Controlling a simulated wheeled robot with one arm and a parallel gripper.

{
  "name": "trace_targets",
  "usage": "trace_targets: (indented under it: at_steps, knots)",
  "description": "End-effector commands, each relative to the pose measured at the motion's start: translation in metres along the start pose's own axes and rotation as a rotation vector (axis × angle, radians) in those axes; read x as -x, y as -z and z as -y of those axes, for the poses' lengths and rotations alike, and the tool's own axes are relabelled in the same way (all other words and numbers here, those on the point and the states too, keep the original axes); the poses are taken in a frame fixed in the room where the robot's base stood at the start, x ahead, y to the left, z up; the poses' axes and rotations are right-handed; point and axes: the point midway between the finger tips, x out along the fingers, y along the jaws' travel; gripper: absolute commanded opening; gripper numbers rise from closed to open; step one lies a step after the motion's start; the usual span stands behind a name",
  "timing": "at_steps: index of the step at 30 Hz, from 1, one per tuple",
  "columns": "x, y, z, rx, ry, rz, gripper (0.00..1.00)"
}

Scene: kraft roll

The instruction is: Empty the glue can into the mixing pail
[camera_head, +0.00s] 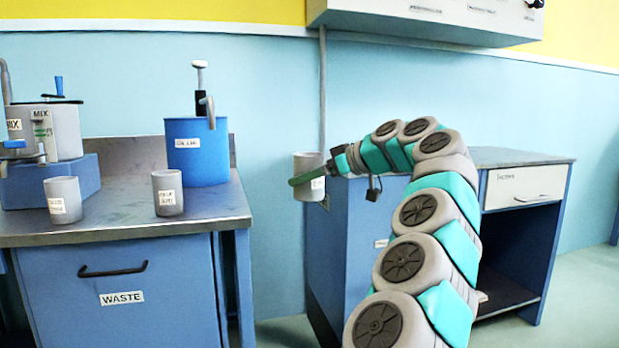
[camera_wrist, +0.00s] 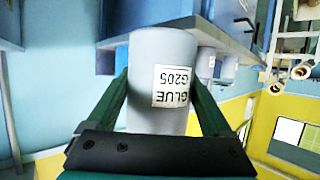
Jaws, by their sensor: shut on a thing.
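The glue can (camera_head: 307,188) is a grey cylinder held in the air between the two counters, and it looks upright. In the wrist view the can (camera_wrist: 150,110) shows a white label reading GLUE G205. My gripper (camera_head: 312,174) is shut around its side, with a green finger on each side of it in the wrist view (camera_wrist: 160,105). The can's contents are hidden. A pale grey pail (camera_head: 66,132) with a MIX label stands on a blue stand at the far left. A grey vessel (camera_head: 20,128) beside it also bears a MIX label.
Two grey labelled cans (camera_head: 63,200) (camera_head: 168,193) stand at the front of the left metal counter (camera_head: 120,222). A blue pail (camera_head: 197,158) with a pump stands behind them. The right counter (camera_head: 510,157) has a clear top. A wall cabinet (camera_head: 430,18) hangs above.

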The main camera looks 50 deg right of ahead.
Motion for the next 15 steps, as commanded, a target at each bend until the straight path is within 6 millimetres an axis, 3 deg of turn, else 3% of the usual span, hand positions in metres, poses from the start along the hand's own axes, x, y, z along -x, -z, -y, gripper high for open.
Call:
trace_targets:
  at_steps: [15]
  knots:
    - [-0.015, -0.007, 0.017, 0.000, 0.008, -0.002, 0.00]
